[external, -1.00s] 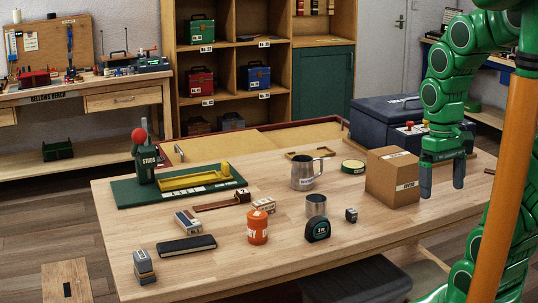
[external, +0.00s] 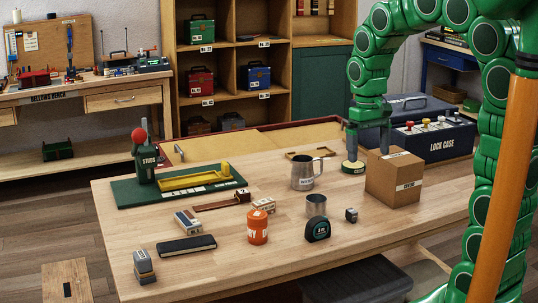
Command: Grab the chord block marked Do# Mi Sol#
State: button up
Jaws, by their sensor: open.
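No block's marking is readable at this size, so I cannot tell which one is Do# Mi Sol#. A small pale block with a printed label (external: 188,222) lies on the table left of centre. Another pale labelled block (external: 264,205) lies behind the orange cup. A grey-topped block (external: 144,267) stands at the table's front left, and a small dark cube (external: 351,215) lies right of centre. My gripper (external: 369,148) points down with its fingers apart and nothing between them, over the table's back right, far from the pale blocks.
A cardboard box (external: 393,178) and a round green tin (external: 353,167) are close to my gripper. A metal mug (external: 304,173), metal cup (external: 316,205), orange cup (external: 257,227), tape measure (external: 317,229) and black case (external: 186,246) stand on the table. The front right tabletop is clear.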

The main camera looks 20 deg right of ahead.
jog(key=w+a+f, duration=0.4)
jog(key=w, duration=0.5)
jog(key=w+a+f, duration=0.3)
jog(key=w, duration=0.6)
jog(key=n+t, duration=0.1)
send_over(263, 201)
jog(key=s, duration=0.1)
jog(key=f, duration=1)
jog(key=shift+d+f, duration=0.4)
jog(key=shift+w+a+f, duration=0.3)
jog(key=shift+f, duration=0.35)
jog(key=shift+w+f, duration=0.15)
jog(key=shift+f, duration=3.55)
jog(key=c, duration=1)
